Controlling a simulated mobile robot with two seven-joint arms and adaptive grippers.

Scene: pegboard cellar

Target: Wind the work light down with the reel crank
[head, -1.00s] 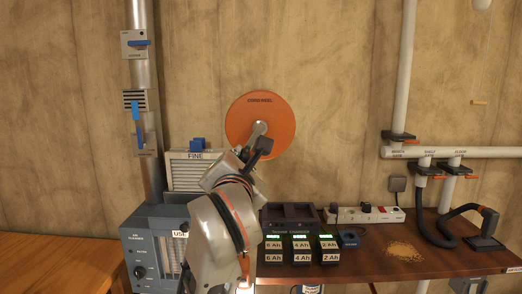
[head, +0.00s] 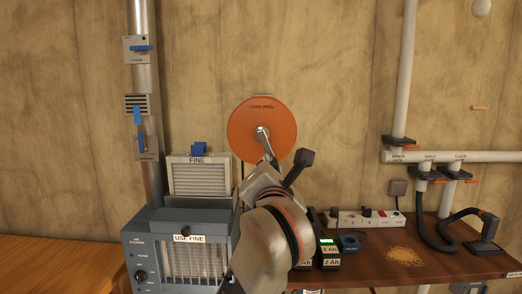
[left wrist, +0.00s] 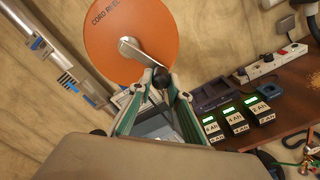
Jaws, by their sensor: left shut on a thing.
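The orange cord reel (head: 262,112) hangs on the wall at the middle of the head view. Its metal crank arm (head: 264,141) points down and slightly right from the hub. My left gripper (head: 272,162) is at the crank's outer end, in front of the reel's lower edge. In the left wrist view the reel (left wrist: 122,32) fills the top, and the gripper's fingers (left wrist: 160,78) are shut on the dark crank knob (left wrist: 159,80). My forearm hides part of the bench. A pale bulb-like thing (head: 482,8) shows at the top right; I cannot tell if it is the work light. My right gripper is not in view.
A blue-grey air cleaner (head: 155,245) stands at the lower left, with a filter labelled FINE (head: 200,176) on it. Battery chargers (head: 328,247), a power strip (head: 365,218) and a hose (head: 430,232) are on the bench right of my arm. Pipes (head: 445,157) run along the right wall.

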